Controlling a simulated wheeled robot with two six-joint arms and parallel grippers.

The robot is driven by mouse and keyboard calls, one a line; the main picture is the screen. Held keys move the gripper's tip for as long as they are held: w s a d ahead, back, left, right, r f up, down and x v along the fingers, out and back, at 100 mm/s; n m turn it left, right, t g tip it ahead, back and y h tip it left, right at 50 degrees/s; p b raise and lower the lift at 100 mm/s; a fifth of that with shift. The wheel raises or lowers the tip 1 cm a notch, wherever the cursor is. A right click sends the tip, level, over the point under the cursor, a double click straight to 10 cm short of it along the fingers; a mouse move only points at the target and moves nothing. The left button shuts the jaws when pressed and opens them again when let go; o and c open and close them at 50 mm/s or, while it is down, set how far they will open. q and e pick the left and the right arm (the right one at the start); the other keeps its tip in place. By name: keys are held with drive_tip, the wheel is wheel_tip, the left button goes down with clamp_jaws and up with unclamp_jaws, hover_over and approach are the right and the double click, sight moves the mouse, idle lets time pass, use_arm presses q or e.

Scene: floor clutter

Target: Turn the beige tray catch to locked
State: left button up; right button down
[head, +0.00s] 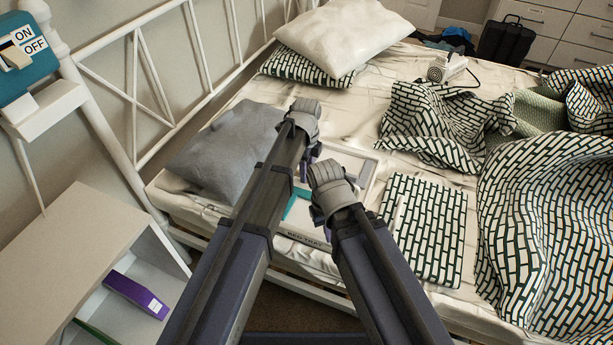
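A pale tray (358,164) lies on the bed, largely hidden behind my two arms. Its near edge (303,240) carries dark lettering, and a teal part (298,206) shows between my arms. I cannot make out a beige catch; it may be behind my arms. My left gripper (304,112) is over the tray's far left side, beside the grey pillow. My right gripper (329,185) is over the tray's middle, nearer to me. Both are seen from behind, and their fingertips are hidden. I see nothing held.
A grey pillow (228,150) lies left of the tray, a folded patterned cloth (425,228) right of it. A rumpled patterned duvet (545,215) covers the bed's right. A white bed rail (133,95) and a shelf unit (75,245) stand at left. A teal ON/OFF switch box (30,75) is upper left.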

use_arm(q)
clamp_jaws()
idle(0.4)
